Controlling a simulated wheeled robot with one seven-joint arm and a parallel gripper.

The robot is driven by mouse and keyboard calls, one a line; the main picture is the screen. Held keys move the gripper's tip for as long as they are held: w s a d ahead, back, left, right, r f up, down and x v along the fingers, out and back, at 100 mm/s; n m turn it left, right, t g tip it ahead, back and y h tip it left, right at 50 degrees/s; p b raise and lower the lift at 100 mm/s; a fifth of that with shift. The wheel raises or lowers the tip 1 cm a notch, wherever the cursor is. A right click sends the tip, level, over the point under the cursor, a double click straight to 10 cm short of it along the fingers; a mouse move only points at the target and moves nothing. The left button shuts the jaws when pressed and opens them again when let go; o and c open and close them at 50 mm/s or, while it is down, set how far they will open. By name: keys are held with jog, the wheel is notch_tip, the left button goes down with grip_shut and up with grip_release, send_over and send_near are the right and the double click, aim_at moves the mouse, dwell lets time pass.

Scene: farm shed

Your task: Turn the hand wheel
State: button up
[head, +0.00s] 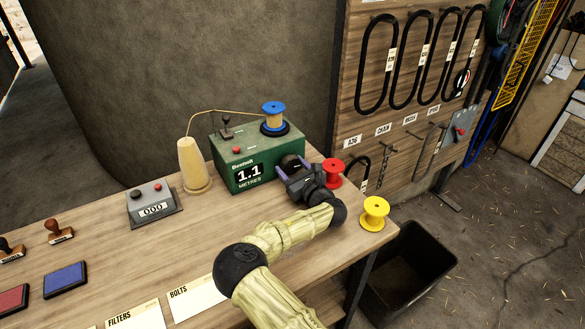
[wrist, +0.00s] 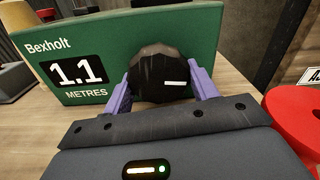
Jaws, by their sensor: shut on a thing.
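The hand wheel (wrist: 160,72) is a dark faceted knob with a white mark, on the front of a green Bexholt box (wrist: 42,36). The box's display reads 1.1 metres. My gripper (wrist: 160,88) has its two purple fingers on either side of the wheel and is shut on it. In the head view the wheel (head: 291,163) is partly hidden behind my gripper (head: 292,172). The green box (head: 240,176) stands on the bench, with a blue spool (head: 273,108) on top and a thread running left to a cream cone (head: 191,160).
A red spool (head: 332,172) stands close to the right of my gripper, and a yellow spool (head: 374,212) is at the bench's right end. A counter reading 000 (head: 153,207) is at left. A black bin (head: 408,268) is on the floor. Belts hang on the board (head: 349,100) behind.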

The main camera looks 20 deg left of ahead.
jog(key=m, duration=0.5)
jog(key=shift+r, duration=0.1)
jog(key=m+b, duration=0.1)
jog(key=m, duration=0.3)
jog(key=shift+s+m, duration=0.1)
jog(key=shift+m, duration=0.2)
jog(key=m, duration=0.4)
jog(key=shift+a+r+b, duration=0.1)
jog(key=shift+b, duration=0.2)
jog(key=m+b, duration=0.1)
jog(key=m, duration=0.3)
jog(key=shift+r+m, duration=0.1)
jog(key=shift+m, duration=0.2)
jog(key=o, duration=1)
jog(key=shift+s, duration=0.1)
